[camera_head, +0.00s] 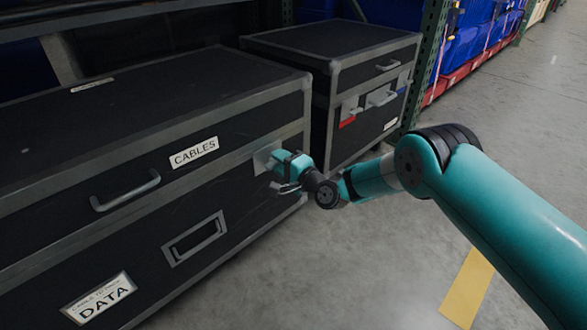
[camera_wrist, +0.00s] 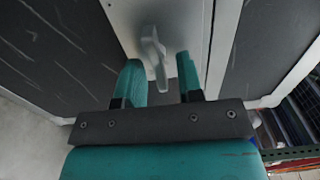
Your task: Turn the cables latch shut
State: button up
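The cables case (camera_head: 120,140) is the large black case at the left, with a white CABLES label (camera_head: 194,152) on its front. Its latch is a grey handle (camera_wrist: 155,58) on a light metal plate (camera_wrist: 185,22) in the wrist view; the handle stands nearly upright in that picture. In the head view the plate (camera_head: 264,158) shows beside my gripper, and the handle is hidden. My gripper (camera_wrist: 160,80) is open, with one teal finger on each side of the handle. I see gaps between the fingers and the handle; touch cannot be told.
A second black case (camera_head: 335,60) stands behind, with a red-marked latch (camera_head: 348,122) and a grey handle. A bar handle (camera_head: 125,192) and a recessed handle (camera_head: 195,238) are on the cables case's front. Concrete floor (camera_head: 400,280) at the right is clear.

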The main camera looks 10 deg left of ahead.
jog(key=p+v, duration=1.7)
jog(key=p, duration=0.4)
